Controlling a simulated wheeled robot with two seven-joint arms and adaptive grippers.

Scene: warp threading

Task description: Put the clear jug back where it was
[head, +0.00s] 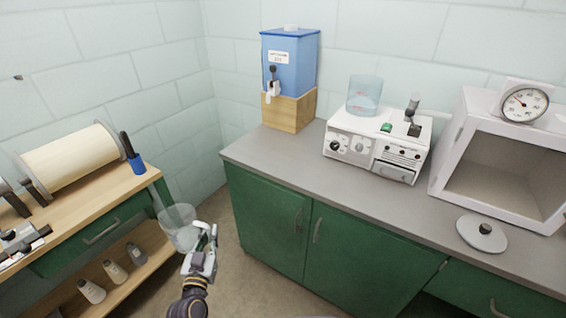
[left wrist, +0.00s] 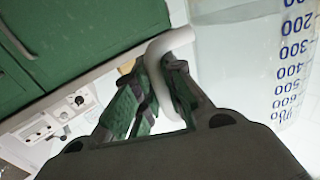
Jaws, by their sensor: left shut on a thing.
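The clear jug (head: 178,226) hangs in the air over the floor, between the wooden bench and the green cabinets. My left gripper (head: 207,236) is shut on its handle, to the right of the jug's body. In the left wrist view the fingers (left wrist: 155,95) close around the pale curved handle, and the jug (left wrist: 255,65) shows blue volume marks. In that view the jug looks tilted because the camera is turned. I cannot tell whether it holds liquid. My right gripper is not in view.
A blue dispenser (head: 289,62) stands on a wooden block (head: 290,110) at the counter corner. A white device (head: 378,148) carries a clear bluish cylinder (head: 365,92). An open white box (head: 505,160) and a round lid (head: 482,234) are at right. The grey counter (head: 270,150) has free room in front.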

